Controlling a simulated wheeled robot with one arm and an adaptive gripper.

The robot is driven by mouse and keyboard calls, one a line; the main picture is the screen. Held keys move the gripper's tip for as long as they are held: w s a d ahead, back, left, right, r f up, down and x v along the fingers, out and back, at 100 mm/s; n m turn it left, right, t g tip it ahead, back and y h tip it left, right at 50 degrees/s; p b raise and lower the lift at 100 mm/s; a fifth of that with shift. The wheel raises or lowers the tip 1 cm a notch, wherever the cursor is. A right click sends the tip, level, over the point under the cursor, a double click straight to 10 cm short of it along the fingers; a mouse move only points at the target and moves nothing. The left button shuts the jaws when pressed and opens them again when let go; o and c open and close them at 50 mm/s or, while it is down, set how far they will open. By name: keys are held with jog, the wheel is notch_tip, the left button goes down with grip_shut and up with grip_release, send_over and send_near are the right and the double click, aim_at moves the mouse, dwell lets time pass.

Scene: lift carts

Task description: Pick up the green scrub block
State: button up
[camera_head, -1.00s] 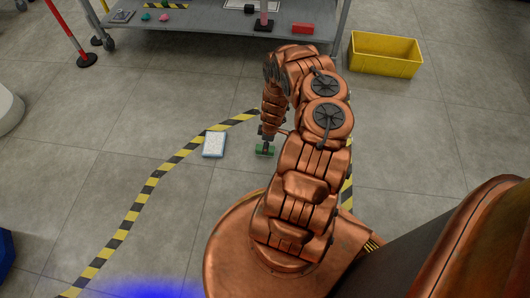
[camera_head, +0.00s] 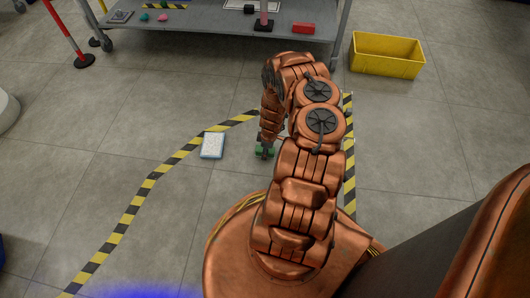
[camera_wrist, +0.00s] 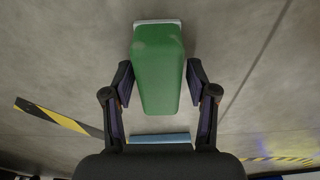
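The green scrub block (camera_wrist: 157,75) is a long green block with a pale strip at its far end. It lies lengthwise between the two fingers of my gripper (camera_wrist: 160,78) in the wrist view. The fingers stand either side of it, close to its sides, with narrow gaps seeming to show. In the head view my gripper (camera_head: 265,147) points down over the block, and green parts of the block (camera_head: 270,152) show beside it. My arm and gripper hide the rest. I cannot tell whether the block touches the floor.
A pale blue-edged pad (camera_head: 212,145) lies on the floor left of my gripper. Its blue edge seems to show in the wrist view (camera_wrist: 159,138). A yellow bin (camera_head: 386,55) and a grey cart shelf (camera_head: 215,22) stand farther back. Yellow-black tape (camera_head: 137,205) crosses open floor.

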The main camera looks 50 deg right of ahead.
grip_shut()
jog(key=shift+r, duration=0.15)
notch_tip(320, 180, up, 10)
jog(key=p, duration=0.7)
